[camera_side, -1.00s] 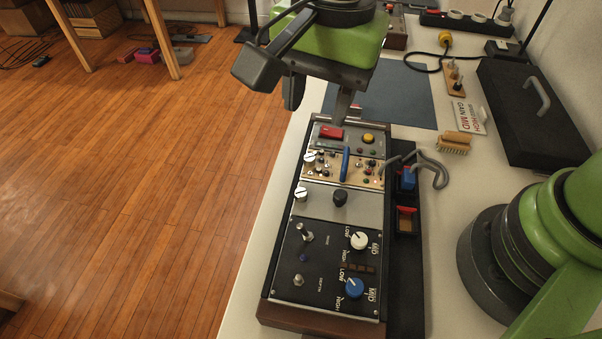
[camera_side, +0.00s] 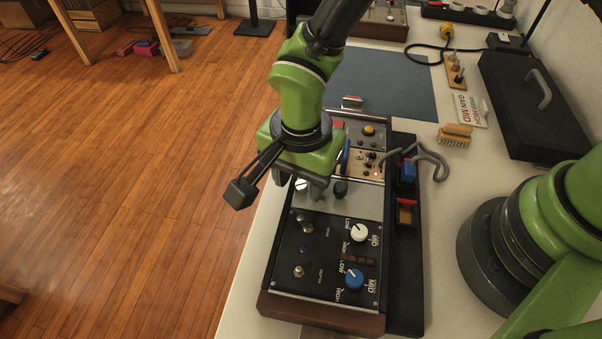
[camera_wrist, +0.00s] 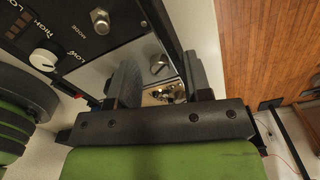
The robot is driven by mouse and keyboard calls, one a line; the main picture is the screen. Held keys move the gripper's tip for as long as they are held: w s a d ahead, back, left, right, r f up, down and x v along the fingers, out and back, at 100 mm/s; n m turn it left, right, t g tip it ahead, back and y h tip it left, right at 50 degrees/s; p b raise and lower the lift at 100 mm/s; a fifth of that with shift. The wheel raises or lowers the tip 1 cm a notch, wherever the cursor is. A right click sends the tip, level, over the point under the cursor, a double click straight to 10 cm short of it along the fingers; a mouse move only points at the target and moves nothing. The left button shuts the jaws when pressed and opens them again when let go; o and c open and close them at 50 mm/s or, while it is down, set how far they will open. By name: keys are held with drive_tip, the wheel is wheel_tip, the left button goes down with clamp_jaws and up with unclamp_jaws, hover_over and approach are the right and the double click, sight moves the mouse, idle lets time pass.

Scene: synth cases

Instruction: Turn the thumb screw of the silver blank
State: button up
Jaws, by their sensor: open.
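The silver blank (camera_side: 367,205) is the plain metal panel in the middle of the case. Its thumb screw (camera_side: 301,185), with a slotted head, is at the panel's left end, partly hidden by my gripper (camera_side: 311,189). In the wrist view the thumb screw (camera_wrist: 159,65) shows between the two dark fingers of my gripper (camera_wrist: 161,75), which is open. A visible gap lies on both sides of the screw head. I cannot tell the fingertips' exact height over the silver blank (camera_wrist: 142,50).
Below the blank is a black panel (camera_side: 322,270) with a white knob (camera_side: 359,232), a blue knob (camera_side: 354,279) and toggles. Above it is a tan panel (camera_side: 371,161) with small controls. Small bins and a grey hook (camera_side: 430,163) stand to the right.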

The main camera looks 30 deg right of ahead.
drive_tip(key=shift+c, duration=0.2)
clamp_jaws()
